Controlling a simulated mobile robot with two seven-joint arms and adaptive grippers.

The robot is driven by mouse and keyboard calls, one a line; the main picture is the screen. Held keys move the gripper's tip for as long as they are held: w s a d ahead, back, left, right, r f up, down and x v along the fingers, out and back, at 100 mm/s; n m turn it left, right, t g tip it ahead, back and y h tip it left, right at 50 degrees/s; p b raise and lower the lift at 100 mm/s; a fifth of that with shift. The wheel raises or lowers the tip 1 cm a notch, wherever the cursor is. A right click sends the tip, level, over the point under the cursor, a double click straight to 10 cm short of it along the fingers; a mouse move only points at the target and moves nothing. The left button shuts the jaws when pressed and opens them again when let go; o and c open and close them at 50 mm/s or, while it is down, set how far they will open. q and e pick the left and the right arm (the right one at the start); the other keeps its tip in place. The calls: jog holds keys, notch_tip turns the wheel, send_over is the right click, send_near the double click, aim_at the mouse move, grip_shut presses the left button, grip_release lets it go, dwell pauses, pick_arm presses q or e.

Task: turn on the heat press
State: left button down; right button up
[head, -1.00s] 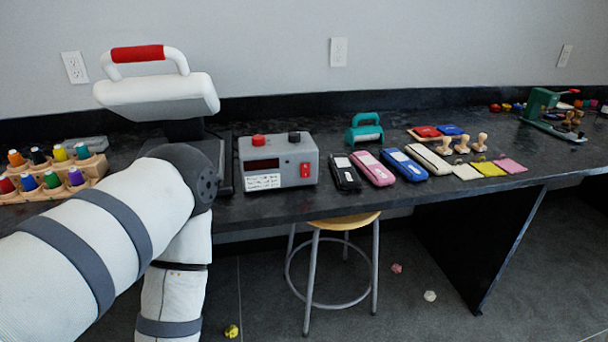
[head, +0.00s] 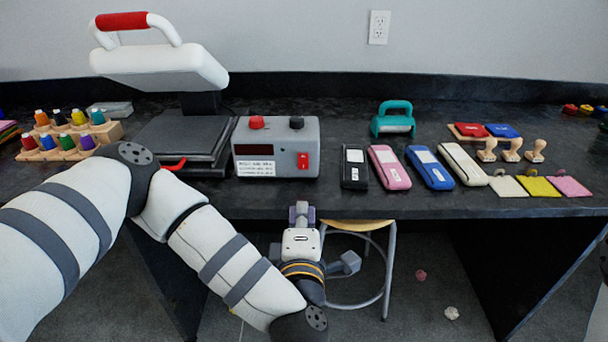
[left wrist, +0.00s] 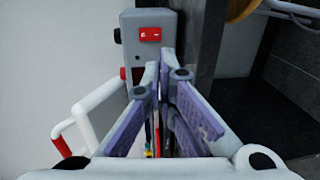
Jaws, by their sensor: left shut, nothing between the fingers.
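The heat press stands open at the left in the head view, with its white upper platen (head: 160,66) raised over a dark lower plate (head: 178,138). Its grey control box (head: 222,128) is not separate in colour from the table's clutter but sits right beside it, with a red rocker switch (head: 303,160) on its front. The switch also shows in the left wrist view (left wrist: 150,34). My left gripper (head: 302,210) is shut and empty, below and in front of the box at the table's front edge, apart from the switch. Its fingers (left wrist: 166,75) point towards the box in the wrist view. My right gripper is out of view.
Several coloured cases (head: 390,167) lie right of the box, with a teal-handled tool (head: 394,119) behind them. Thread spools in a wooden rack (head: 70,140) stand at the left. A stool (head: 357,226) is under the table, close to my left gripper.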

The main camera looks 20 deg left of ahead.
pick_arm(q)
jog(key=shift+f, duration=0.1)
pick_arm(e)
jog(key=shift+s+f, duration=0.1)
pick_arm(q)
jog(key=b, duration=0.3)
send_near(303, 169)
jog(key=x, duration=0.7)
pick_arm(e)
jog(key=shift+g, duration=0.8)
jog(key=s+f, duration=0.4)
